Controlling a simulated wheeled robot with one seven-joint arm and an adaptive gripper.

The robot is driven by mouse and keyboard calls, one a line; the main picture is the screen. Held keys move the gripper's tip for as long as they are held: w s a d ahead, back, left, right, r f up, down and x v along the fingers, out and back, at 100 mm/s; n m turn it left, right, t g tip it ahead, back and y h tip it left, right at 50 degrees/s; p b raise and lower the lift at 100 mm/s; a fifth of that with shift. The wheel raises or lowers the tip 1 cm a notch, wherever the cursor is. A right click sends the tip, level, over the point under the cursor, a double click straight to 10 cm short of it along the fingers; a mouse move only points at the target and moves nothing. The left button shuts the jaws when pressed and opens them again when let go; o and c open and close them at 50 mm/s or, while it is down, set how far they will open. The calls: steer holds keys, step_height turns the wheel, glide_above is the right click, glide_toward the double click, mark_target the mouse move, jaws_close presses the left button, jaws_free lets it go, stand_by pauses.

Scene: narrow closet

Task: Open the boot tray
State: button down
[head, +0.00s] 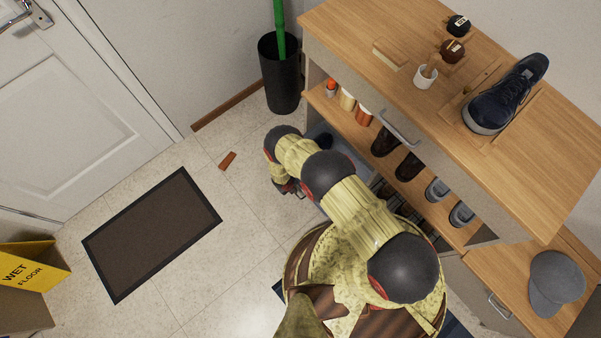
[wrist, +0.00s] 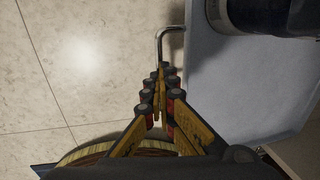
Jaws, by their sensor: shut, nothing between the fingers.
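The boot tray (wrist: 225,85) is a flat blue-grey tray low by the floor, under the shoe bench. A strip of it (head: 352,152) shows in the head view behind my arm, which hides most of its front. A bent metal handle (wrist: 168,31) stands out from its left edge in the wrist view. My gripper (wrist: 161,76) is shut and empty, its fingertips close to the handle's outer bar and overlapping it in the picture. I cannot tell whether they touch. In the head view my gripper (head: 292,188) is low beside the tray, partly hidden by my arm.
A dark boot or similar round thing (wrist: 270,14) is over the tray's far end. The wooden bench (head: 400,120) with shoes overhangs it. A black bin (head: 281,85), a brick-coloured block (head: 227,160) and a doormat (head: 152,235) are to the left. Tiled floor between is clear.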

steer(key=shift+s+a+f, duration=0.15)
steer(key=shift+s+a, duration=0.75)
steer(key=c, duration=2.3)
jaws_free()
steer(key=o, duration=0.3)
steer(key=shift+o, duration=0.2)
steer(key=shift+w, duration=0.2)
step_height(320, 180, up, 12)
steer(key=s+a, duration=0.1)
steer(key=a, duration=0.1)
steer(key=shift+s, duration=0.2)
